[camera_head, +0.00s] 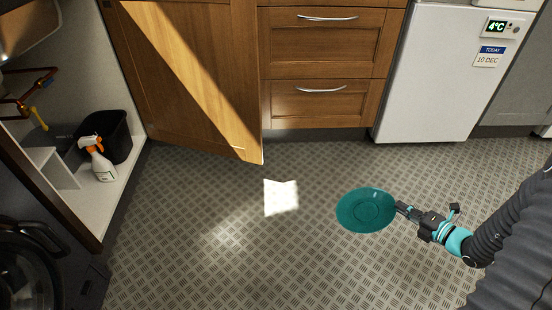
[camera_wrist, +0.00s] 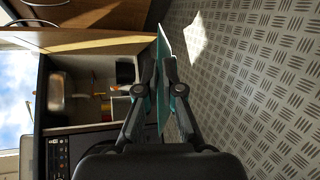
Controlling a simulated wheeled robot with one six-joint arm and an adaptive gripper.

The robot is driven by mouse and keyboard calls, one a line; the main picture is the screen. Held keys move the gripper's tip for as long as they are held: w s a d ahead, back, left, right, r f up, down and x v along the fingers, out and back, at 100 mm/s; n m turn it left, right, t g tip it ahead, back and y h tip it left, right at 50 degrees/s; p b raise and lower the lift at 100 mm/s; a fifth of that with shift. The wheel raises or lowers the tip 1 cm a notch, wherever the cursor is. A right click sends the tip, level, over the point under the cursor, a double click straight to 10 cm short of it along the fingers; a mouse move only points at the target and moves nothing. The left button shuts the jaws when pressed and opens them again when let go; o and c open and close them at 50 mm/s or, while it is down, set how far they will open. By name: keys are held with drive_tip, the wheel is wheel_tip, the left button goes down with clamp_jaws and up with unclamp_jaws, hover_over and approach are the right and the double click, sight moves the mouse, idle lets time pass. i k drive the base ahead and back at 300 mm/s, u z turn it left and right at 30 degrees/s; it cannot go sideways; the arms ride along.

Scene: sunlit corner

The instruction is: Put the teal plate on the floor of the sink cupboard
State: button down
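The teal plate (camera_head: 362,212) is held above the metal-patterned floor, right of the open cupboard door. My gripper (camera_head: 402,209) is shut on the plate's right rim. In the wrist view the plate (camera_wrist: 165,72) shows nearly edge-on between the fingers of my gripper (camera_wrist: 160,68). The sink cupboard stands open at the left, and its pale floor (camera_head: 97,207) is partly bare at the front. Its wooden door (camera_head: 190,70) is swung open.
On the cupboard floor are a spray bottle (camera_head: 97,160) with an orange head, a black bin (camera_head: 112,135) and a white divider (camera_head: 52,167). Pipes run above. A dark washing machine (camera_head: 25,265) stands at lower left. Drawers (camera_head: 322,50) and a white fridge (camera_head: 440,75) line the back. The middle floor is clear.

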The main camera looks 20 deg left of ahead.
sight(81, 207)
drive_tip(key=u, duration=2.55)
drive_tip(key=i, duration=1.5)
